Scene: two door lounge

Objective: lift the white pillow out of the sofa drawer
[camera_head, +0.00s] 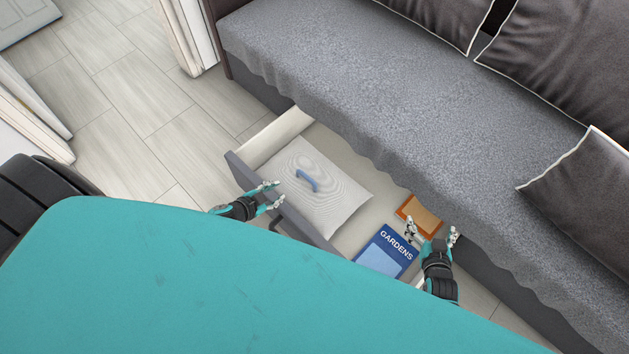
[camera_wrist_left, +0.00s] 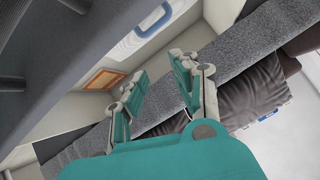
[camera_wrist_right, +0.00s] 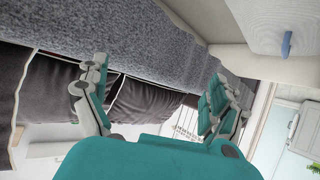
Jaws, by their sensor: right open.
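The white pillow (camera_head: 325,205) lies in the left part of the open sofa drawer (camera_head: 272,138), with a curved blue handle (camera_head: 307,181) on its top. The pillow also shows at the top of the left wrist view (camera_wrist_left: 130,42) and the right wrist view (camera_wrist_right: 265,22). My left gripper (camera_head: 272,197) is open and empty by the drawer's front panel, apart from the handle. My right gripper (camera_head: 433,233) is open and empty, over the drawer's right part, to the right of the pillow. Both grippers' open fingers show in their wrist views.
A blue book marked GARDENS (camera_head: 386,253) and an orange-brown framed item (camera_head: 420,215) lie in the drawer right of the pillow. The grey sofa (camera_head: 350,85) overhangs the drawer's back, with dark cushions (camera_head: 560,55) on it. Tiled floor (camera_head: 120,120) is clear at the left.

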